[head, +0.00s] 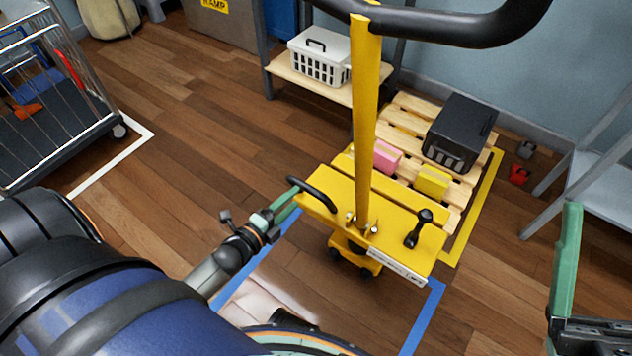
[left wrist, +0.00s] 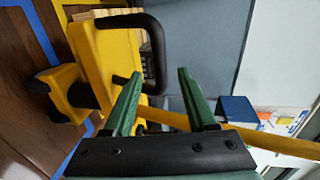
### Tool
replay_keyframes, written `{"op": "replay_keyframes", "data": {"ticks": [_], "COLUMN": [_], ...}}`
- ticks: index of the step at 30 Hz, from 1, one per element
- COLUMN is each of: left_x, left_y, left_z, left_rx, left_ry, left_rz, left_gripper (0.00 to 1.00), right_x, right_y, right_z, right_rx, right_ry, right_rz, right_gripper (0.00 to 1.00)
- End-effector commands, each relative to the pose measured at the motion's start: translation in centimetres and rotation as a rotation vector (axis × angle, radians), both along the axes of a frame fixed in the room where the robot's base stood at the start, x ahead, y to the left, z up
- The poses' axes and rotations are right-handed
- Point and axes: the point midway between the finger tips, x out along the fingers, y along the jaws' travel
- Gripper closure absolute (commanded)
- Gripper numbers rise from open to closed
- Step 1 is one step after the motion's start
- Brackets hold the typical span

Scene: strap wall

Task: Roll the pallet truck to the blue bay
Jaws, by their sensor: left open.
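The yellow pallet truck (head: 395,225) stands mid-floor, its yellow mast (head: 364,130) rising to a black loop handle (head: 450,25). A small black grab bar (head: 318,194) is on its left side, also in the left wrist view (left wrist: 155,45). The blue taped bay (head: 425,318) outlines floor around the truck's near end. My left gripper (head: 285,205) is open beside the grab bar; in the left wrist view its green fingers (left wrist: 160,75) spread with the bar's end seen between the tips. I cannot tell whether they touch. One finger of my right gripper (head: 567,262) shows at right.
A wooden pallet (head: 400,108) carries a black crate (head: 460,132), pink box (head: 387,156) and yellow box (head: 432,181), inside yellow tape (head: 482,195). A wire cart (head: 55,150) stands left, shelves behind and right. Small red and grey weights (head: 519,174) lie near the right wall.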

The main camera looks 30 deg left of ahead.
Motion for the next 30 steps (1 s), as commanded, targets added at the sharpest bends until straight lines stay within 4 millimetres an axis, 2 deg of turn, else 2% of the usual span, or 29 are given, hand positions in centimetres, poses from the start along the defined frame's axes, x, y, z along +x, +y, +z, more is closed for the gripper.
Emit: {"op": "replay_keyframes", "data": {"ticks": [1, 6, 13, 18, 27, 30], "left_x": [1.2, 4.8, 8.3, 9.5, 9.7, 9.7], "left_y": [-0.1, -0.3, -0.7, -0.8, -0.8, -0.8], "left_z": [-0.5, -1.2, -1.9, -2.1, -2.1, -2.1], "left_rx": [0.000, 0.000, -0.001, -0.002, -0.003, -0.003], "left_ry": [-0.003, -0.003, -0.001, 0.001, 0.002, 0.002], "left_rz": [-0.001, -0.001, 0.000, 0.000, 0.001, 0.001], "left_gripper": [0.43, 0.43, 0.43, 0.43, 0.43, 0.52], "right_x": [0.0, 0.1, 0.1, 0.2, 0.2, 0.2], "right_y": [0.0, 0.1, 0.3, 0.3, 0.3, 0.3], "right_z": [-0.7, -2.0, -3.3, -3.7, -3.8, -3.8], "right_rx": [0.002, 0.014, 0.025, 0.031, 0.031, 0.030], "right_ry": [0.003, 0.014, 0.027, 0.035, 0.039, 0.038], "right_rz": [0.004, 0.018, 0.034, 0.040, 0.041, 0.041], "right_gripper": [0.22, 0.22, 0.22, 0.22, 0.22, 0.22]}}
